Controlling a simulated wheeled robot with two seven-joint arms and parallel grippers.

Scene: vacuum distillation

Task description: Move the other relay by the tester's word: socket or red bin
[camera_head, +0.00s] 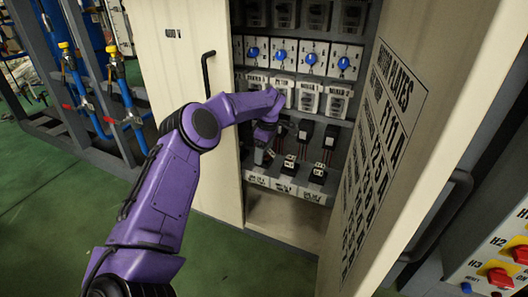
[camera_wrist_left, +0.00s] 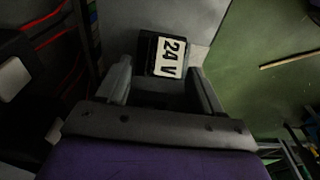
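My left gripper (camera_head: 266,155) reaches into the open cabinet, just left of the relays on the lower shelf; its tips are small and partly hidden there. In the left wrist view a black block labelled "24 V" (camera_wrist_left: 168,57) lies between the tips of my left gripper (camera_wrist_left: 160,72). A finger stands close on each side of it; I cannot tell whether they touch it. Two black relays with pale labels, one (camera_head: 290,166) and another (camera_head: 318,173), stand on the lower shelf. My right gripper is not in view. I cannot make out a red bin.
The cabinet's left door (camera_head: 190,60) and its right door (camera_head: 415,110), with a printed list, flank the opening. Above the relays are blue knobs (camera_head: 282,54) and white units (camera_head: 308,97). A control panel with red switches (camera_head: 500,277) stands at right. Green floor (camera_head: 45,200) is clear at left.

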